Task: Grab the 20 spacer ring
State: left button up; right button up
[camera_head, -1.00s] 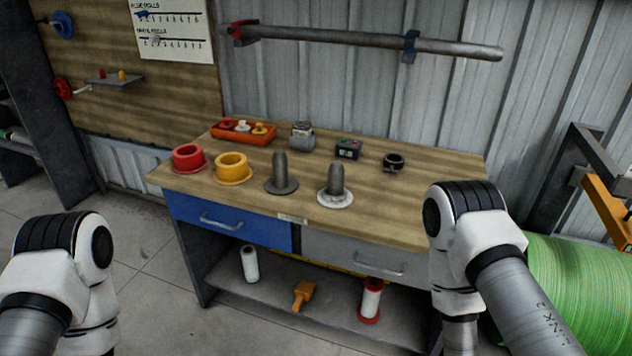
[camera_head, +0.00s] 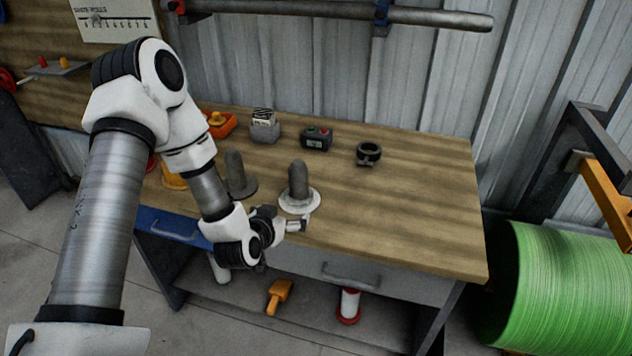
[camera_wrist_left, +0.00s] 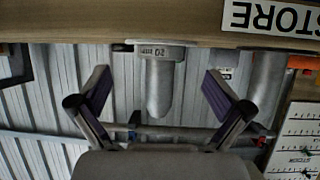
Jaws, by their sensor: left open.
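The 20 spacer ring (camera_head: 300,204) is a pale flat ring around the base of the right grey post (camera_head: 298,178) on the workbench. The upside-down left wrist view shows the ring (camera_wrist_left: 161,53) with a "20" mark on its edge and the post (camera_wrist_left: 160,90) pointing down in the picture. My left gripper (camera_head: 298,226) is at the bench's front edge, just in front of the ring. In the wrist view its open fingers (camera_wrist_left: 160,80) stand either side of the post, with nothing gripped. My right gripper is out of view.
A second post (camera_head: 236,170) with a dark base stands left of the ring. A dark clamp ring (camera_head: 368,154), a small device with buttons (camera_head: 316,138) and a grey box (camera_head: 264,128) stand behind. The bench's right side (camera_head: 430,200) is clear.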

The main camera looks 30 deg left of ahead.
aim_at(296, 198)
pick_arm(q)
jog(key=shift+w+a+r+t, duration=0.3)
jog(key=shift+w+a+r, duration=0.2)
jog(key=shift+w+r, duration=0.25)
jog(key=shift+w+f, duration=0.15)
jog(key=shift+w, duration=0.3)
jog(key=x, duration=0.5)
jog(key=shift+w+d+f, duration=0.15)
jog(key=shift+w+f, duration=0.15)
jog(key=shift+f, duration=0.1)
jog(key=shift+s, duration=0.15)
jog(key=shift+r, duration=0.1)
jog(key=c, duration=1.4)
